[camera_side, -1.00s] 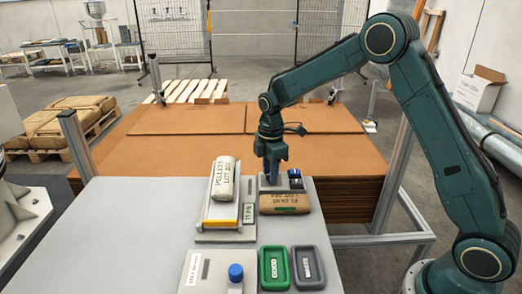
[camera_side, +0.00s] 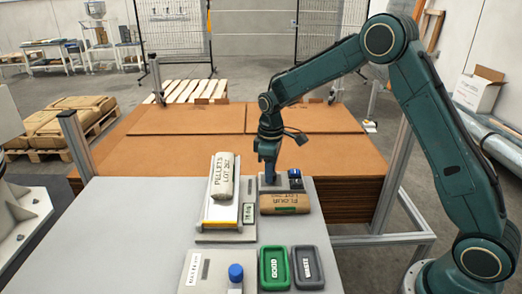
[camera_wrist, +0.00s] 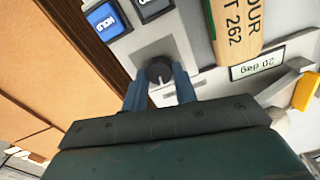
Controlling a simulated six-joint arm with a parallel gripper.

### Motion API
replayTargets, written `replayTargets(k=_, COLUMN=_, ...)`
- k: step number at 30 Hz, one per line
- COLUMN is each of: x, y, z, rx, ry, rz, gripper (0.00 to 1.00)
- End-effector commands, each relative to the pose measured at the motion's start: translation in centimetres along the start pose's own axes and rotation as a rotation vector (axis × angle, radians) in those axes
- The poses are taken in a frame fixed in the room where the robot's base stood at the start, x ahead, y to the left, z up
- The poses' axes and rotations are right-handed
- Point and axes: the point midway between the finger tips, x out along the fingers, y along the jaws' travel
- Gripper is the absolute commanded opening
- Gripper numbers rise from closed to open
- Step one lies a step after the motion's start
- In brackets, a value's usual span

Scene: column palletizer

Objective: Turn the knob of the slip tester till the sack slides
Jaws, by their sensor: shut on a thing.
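The slip tester's tilting plate (camera_side: 222,210) carries a pale sack (camera_side: 222,176) marked PELLETS. The sack lies on its upper part, apart from the yellow-orange bar (camera_side: 220,224) at the low end. My gripper (camera_side: 269,180) points down at the control panel right of the plate. In the wrist view my gripper (camera_wrist: 160,88) is shut on the dark knob (camera_wrist: 159,68), one blue finger on each side. The knob is hidden in the side view. A small display (camera_side: 249,213) beside the plate reads 20 deg in the wrist view (camera_wrist: 257,64).
A brown FLOUR sack (camera_side: 285,202) lies close in front of the panel. A blue HOLD button (camera_wrist: 106,20) and a dark button (camera_wrist: 153,8) are near the knob.

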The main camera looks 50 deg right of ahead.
Motion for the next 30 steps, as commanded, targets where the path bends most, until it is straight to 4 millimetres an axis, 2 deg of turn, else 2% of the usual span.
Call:
replayTargets(k=6, x=-0.13, y=0.09, z=-0.01, rx=0.186, ry=0.001, rz=0.001, gripper=0.05)
replayTargets(k=15, x=-0.15, y=0.15, z=0.0, rx=0.352, ry=0.001, rz=0.001, gripper=0.05)
replayTargets(k=30, x=-0.17, y=0.16, z=0.0, rx=0.394, ry=0.002, rz=0.001, gripper=0.05)
